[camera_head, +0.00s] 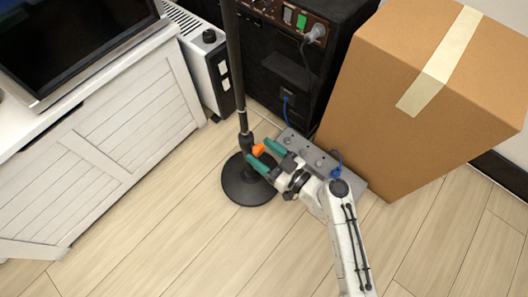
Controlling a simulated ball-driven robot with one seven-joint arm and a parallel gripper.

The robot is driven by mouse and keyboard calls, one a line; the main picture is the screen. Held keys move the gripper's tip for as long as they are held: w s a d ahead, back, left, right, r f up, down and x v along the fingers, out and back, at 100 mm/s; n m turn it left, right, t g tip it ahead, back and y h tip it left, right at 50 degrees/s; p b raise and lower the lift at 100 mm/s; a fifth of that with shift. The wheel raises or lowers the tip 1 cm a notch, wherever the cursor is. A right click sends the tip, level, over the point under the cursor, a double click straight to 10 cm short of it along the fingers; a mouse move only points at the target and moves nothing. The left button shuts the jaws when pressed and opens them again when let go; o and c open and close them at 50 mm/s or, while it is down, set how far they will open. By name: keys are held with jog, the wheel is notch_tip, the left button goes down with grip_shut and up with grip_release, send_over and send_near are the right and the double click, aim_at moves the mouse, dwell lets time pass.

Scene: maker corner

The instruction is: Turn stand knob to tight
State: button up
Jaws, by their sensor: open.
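A black stand (236,70) rises as a thin pole from a round black base (249,190) on the floor. A small orange knob (258,150) sits on the right side of the pole's lower collar. My gripper (262,154) reaches in from the lower right with its green fingers apart. The knob lies between the two fingertips. I cannot tell whether either finger touches it. The knob's turned position is too small to tell.
A grey metal box (312,153) with blue plugs lies on the floor behind my gripper. A large cardboard box (400,120) stands at the right. A black equipment cabinet (275,75), a white heater-like unit (208,68) and a white cabinet (110,140) stand behind and left. The front floor is clear.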

jog(key=shift+c, duration=0.5)
jog(key=c, duration=1)
jog(key=shift+o, duration=0.2)
